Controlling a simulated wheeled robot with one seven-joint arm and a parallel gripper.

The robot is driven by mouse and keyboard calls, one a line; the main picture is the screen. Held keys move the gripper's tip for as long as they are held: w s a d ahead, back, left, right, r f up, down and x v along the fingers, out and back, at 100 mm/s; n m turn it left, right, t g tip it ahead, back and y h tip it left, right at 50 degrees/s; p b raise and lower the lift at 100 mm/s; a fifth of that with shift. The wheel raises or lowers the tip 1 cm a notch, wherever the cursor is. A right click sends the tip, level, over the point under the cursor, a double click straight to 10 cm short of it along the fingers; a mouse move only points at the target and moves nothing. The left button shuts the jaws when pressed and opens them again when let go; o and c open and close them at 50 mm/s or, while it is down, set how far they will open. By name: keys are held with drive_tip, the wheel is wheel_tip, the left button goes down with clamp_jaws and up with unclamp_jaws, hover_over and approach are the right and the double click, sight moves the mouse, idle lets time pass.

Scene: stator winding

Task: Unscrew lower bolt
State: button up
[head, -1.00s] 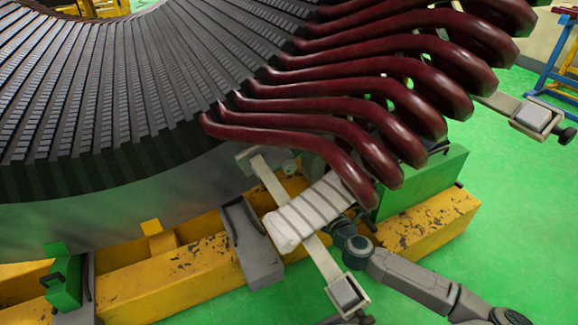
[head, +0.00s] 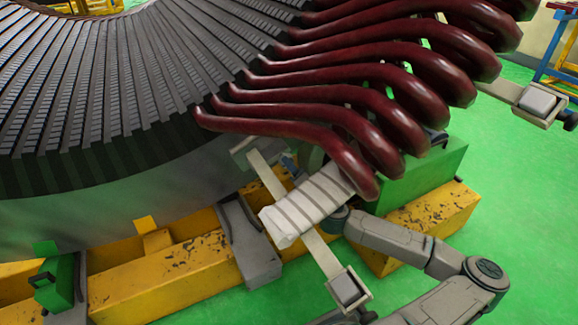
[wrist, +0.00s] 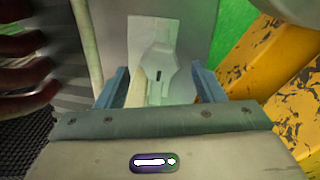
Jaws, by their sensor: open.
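In the wrist view, a pale grey bolt head (wrist: 158,73) with a dark slot stands in front of a light plate (wrist: 150,30). My gripper (wrist: 160,84) is open, with one blue-grey finger on each side of the bolt head. Gaps show on both sides, and I see no contact. In the head view, my gripper is mostly hidden behind the wrapped white bar (head: 305,207) and the dark red coil ends (head: 350,160). A pale clamp bar (head: 265,172) runs under the wrapped bar, with an end block (head: 348,288) at its lower end.
The large slotted stator (head: 100,110) fills the upper left. A yellow beam (head: 180,270) with worn paint and a green block (head: 425,175) lie close to my arm. Green floor (head: 525,220) is free at the right. Red coils crowd the space above my arm.

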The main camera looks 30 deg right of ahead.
drive_tip(key=shift+w+a+b, duration=0.1)
drive_tip(key=shift+w+b, duration=0.4)
drive_tip(key=shift+w, duration=1.55)
drive_tip(key=c, duration=1)
drive_tip(key=shift+o, duration=0.2)
